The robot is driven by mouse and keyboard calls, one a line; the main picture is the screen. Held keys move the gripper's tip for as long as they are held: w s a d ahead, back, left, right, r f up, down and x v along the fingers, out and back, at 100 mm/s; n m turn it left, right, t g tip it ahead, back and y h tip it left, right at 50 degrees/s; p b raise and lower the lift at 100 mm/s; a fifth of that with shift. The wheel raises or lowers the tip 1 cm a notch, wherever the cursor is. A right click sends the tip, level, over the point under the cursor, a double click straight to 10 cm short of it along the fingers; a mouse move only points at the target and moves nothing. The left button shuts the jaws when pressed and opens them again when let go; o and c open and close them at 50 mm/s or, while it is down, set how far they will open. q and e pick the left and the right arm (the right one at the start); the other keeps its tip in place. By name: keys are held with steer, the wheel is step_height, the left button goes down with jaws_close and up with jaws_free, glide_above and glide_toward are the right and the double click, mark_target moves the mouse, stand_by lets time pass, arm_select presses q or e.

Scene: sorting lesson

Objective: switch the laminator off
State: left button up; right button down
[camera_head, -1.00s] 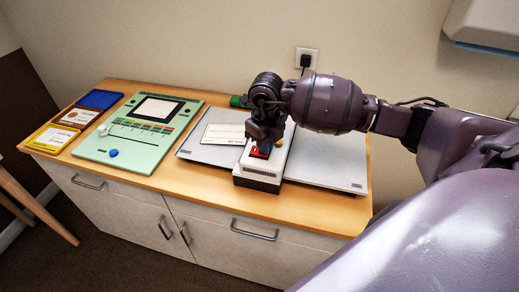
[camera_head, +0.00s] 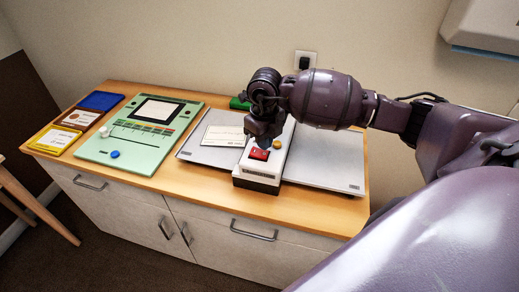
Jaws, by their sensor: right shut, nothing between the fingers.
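The laminator (camera_head: 257,180) stands on the cabinet top, a white housing with a dark front base between two flat grey plates. I cannot read the switch's position. My right gripper (camera_head: 262,141) is shut and empty, pointing down just behind and above the red switch. It hides part of the housing behind the switch. I cannot tell whether it touches the housing. A cream sheet (camera_head: 224,136) lies on the left grey plate. My left gripper is out of view.
A green panel (camera_head: 120,165) with a screen, a white knob and a blue button lies to the left. Blue, brown and yellow trays (camera_head: 53,141) line the left end. A green object (camera_head: 238,103) sits behind the laminator. A plugged wall socket (camera_head: 305,61) is at the back.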

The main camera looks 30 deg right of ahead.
mark_target(264, 153)
steer(key=shift+r+p, duration=1.1)
steer(key=shift+r, duration=1.15)
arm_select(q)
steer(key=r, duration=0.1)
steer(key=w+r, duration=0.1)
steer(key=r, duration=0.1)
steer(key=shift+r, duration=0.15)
